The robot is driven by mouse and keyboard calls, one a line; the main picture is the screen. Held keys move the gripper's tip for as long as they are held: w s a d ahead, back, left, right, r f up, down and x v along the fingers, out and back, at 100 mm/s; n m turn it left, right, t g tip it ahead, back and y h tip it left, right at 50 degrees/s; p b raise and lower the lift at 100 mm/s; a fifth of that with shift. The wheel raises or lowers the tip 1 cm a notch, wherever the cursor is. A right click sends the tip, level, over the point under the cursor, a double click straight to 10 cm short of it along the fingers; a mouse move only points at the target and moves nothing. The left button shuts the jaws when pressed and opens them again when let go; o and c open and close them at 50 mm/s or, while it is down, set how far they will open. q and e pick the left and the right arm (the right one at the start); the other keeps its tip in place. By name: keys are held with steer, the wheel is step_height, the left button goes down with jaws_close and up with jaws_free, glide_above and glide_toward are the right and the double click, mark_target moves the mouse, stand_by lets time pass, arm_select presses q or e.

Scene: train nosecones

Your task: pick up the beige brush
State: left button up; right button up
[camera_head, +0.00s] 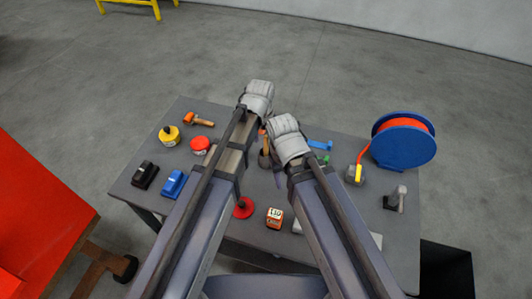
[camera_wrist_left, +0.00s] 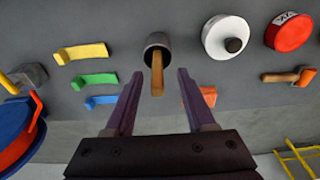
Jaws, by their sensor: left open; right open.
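The likely beige brush is a tan wooden handle (camera_wrist_left: 157,75) at a dark grey cylinder or cup (camera_wrist_left: 157,43) on the table; its bristles cannot be made out. In the head view the tan handle (camera_head: 265,153) shows between my two arms. My left gripper (camera_head: 258,97) is the higher one, above the table's far part. In the left wrist view, its open, empty fingers (camera_wrist_left: 160,76) stand either side of the handle in the picture; contact cannot be told.
An orange-headed tool (camera_head: 198,119), red tin (camera_head: 200,144) and yellow tin (camera_head: 169,135) lie left on the table. Blue and green strips (camera_wrist_left: 95,79) lie beside the cup. A blue reel (camera_head: 403,145) stands right. My arms lie close together and hide the table's middle.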

mark_target(266, 144)
arm_select(q)
steer(key=f+b, duration=0.3)
steer(key=w+f+b, duration=0.1)
steer(key=shift+d+f, duration=0.4)
steer(key=shift+r, duration=0.1)
jaws_close()
